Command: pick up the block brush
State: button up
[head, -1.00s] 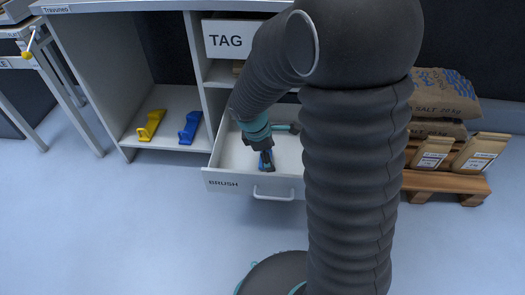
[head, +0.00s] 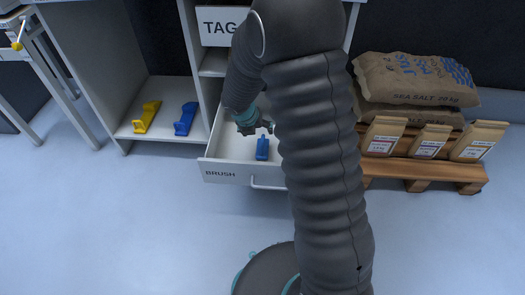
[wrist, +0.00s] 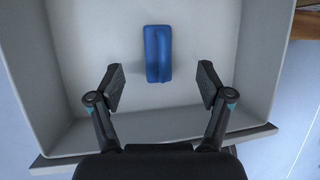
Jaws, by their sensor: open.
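The blue block brush (head: 262,147) lies in the open drawer labelled BRUSH (head: 228,175). In the wrist view the brush (wrist: 158,54) lies on the drawer floor, its long side pointing away from me. My gripper (head: 257,128) is over the drawer, just behind the brush in the head view. In the wrist view my gripper (wrist: 161,84) is open and empty, its fingers spread wider than the brush. The brush is roughly centred between the fingers and lies beyond their tips. Its height below the fingers is hard to judge.
A yellow brush-like piece (head: 147,117) and a blue one (head: 186,119) sit on the low shelf to the left. A TAG drawer (head: 219,27) is above. Salt sacks (head: 418,80) and paper bags (head: 431,141) stand on a wooden pallet (head: 420,171) at right. Drawer walls surround the brush.

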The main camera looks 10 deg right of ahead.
aim_at(262, 140)
jog(key=b+x, duration=0.1)
jog(key=x, duration=0.4)
jog(key=b+x, duration=0.2)
jog(key=x, duration=0.3)
jog(key=shift+w+a+f, duration=0.15)
jog(key=shift+w+f, duration=0.05)
jog(key=shift+f, duration=0.05)
jog(key=c, duration=1.4)
jog(key=shift+o, duration=0.2)
jog(key=shift+r, duration=0.15)
jog(key=shift+r+p, duration=0.3)
jog(key=shift+r, duration=0.3)
jog(key=r, duration=0.1)
jog(key=r+p, duration=0.1)
jog(key=r, duration=0.1)
jog(key=shift+s+d+r+p, duration=0.25)
jog(key=shift+d+p, duration=0.1)
jog(key=shift+d, duration=0.05)
jog(key=s+d+r+p, duration=0.2)
jog(key=s+d+r, duration=0.3)
jog(key=d, duration=0.4)
jog(key=shift+s+r+p, duration=0.35)
jog(key=shift+r, duration=0.2)
jog(key=shift+d, duration=0.1)
